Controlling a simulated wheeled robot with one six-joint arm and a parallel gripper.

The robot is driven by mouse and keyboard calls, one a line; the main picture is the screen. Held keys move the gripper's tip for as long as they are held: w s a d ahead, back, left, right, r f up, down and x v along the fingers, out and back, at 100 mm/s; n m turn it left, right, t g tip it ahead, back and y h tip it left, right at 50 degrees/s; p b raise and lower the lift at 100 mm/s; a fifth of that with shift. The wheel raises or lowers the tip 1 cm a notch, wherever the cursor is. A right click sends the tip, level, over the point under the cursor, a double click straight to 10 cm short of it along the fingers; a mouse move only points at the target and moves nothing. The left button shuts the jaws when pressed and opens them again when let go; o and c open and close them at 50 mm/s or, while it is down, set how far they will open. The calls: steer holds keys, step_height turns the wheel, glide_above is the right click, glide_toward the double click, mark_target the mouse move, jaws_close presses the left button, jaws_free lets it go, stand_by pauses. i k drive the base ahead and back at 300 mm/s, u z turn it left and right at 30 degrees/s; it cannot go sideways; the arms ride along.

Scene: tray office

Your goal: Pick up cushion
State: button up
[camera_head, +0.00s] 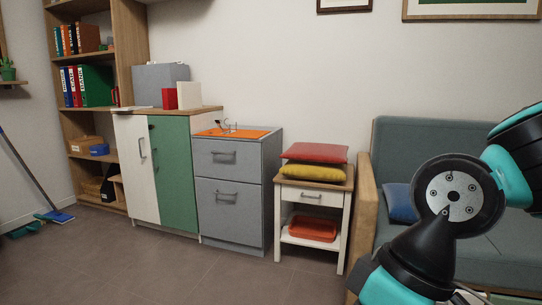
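A red cushion (316,152) lies on top of a yellow cushion (313,170) on a small white side table with a wooden top (340,184). A blue cushion (399,203) rests on the grey-green sofa (401,149), partly hidden behind my arm. My teal and black arm fills the right side of the view, in front of the sofa and to the right of the side table. The fingers of my gripper do not show.
A grey drawer cabinet (237,194) with an orange tray (237,133) on top stands left of the side table. A white and green cupboard (172,170) and a bookshelf (121,40) are further left. A blue broom (54,215) leans at far left. Foreground floor is clear.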

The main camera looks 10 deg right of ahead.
mark_target(313, 151)
steer(key=u, duration=1)
steer(key=i, duration=1.7)
steer(key=z, duration=1.2)
steer(key=i, duration=0.8)
steer(key=z, duration=0.2)
